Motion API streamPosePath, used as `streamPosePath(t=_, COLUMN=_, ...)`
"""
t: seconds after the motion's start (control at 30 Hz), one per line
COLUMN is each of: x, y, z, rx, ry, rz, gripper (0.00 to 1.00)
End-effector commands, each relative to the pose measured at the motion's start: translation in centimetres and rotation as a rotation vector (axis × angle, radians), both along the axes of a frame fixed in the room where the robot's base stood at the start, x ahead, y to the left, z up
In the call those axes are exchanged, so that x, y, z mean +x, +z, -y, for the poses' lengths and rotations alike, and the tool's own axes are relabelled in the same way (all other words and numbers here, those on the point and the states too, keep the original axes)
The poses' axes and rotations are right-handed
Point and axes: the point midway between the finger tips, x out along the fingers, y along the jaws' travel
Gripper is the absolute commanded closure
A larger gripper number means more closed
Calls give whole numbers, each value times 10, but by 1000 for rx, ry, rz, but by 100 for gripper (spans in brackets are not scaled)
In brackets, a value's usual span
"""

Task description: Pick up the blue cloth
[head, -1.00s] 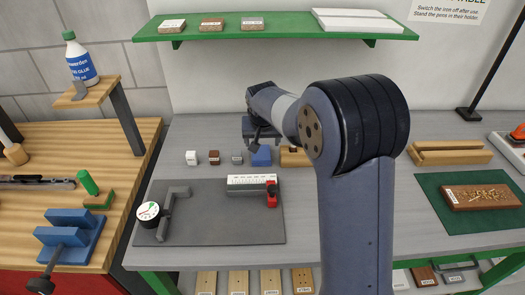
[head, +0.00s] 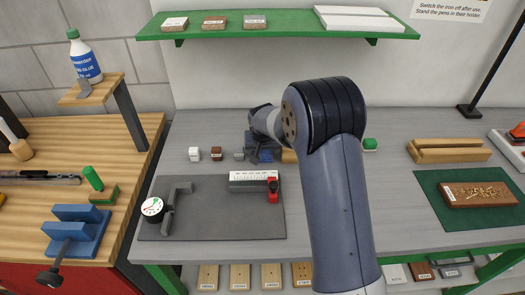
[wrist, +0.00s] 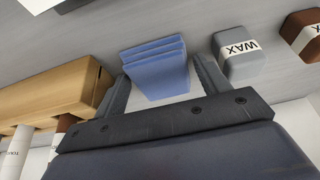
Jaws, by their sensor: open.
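The blue cloth (wrist: 156,68) is a folded stack lying on the grey bench. In the wrist view it sits between and just beyond the two fingers of my gripper (wrist: 160,82), which are spread apart on either side of it. The jaws hold nothing. I cannot tell whether a finger touches the cloth.
A grey WAX block (wrist: 237,57) stands close beside one finger, and a brown block (wrist: 306,38) lies farther right. A wooden holder (wrist: 50,92) is close to the other finger. A dark mat with a gauge (head: 152,207) lies in front.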

Motion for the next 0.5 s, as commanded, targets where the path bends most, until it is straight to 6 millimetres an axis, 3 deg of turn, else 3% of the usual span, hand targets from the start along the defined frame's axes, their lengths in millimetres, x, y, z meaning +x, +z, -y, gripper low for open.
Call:
streamPosePath(t=0.07, x=0, y=0, z=0, rx=0, ry=0, rz=0, gripper=30)
streamPosePath(t=0.5, x=0, y=0, z=0, rx=0, ry=0, rz=0, gripper=66)
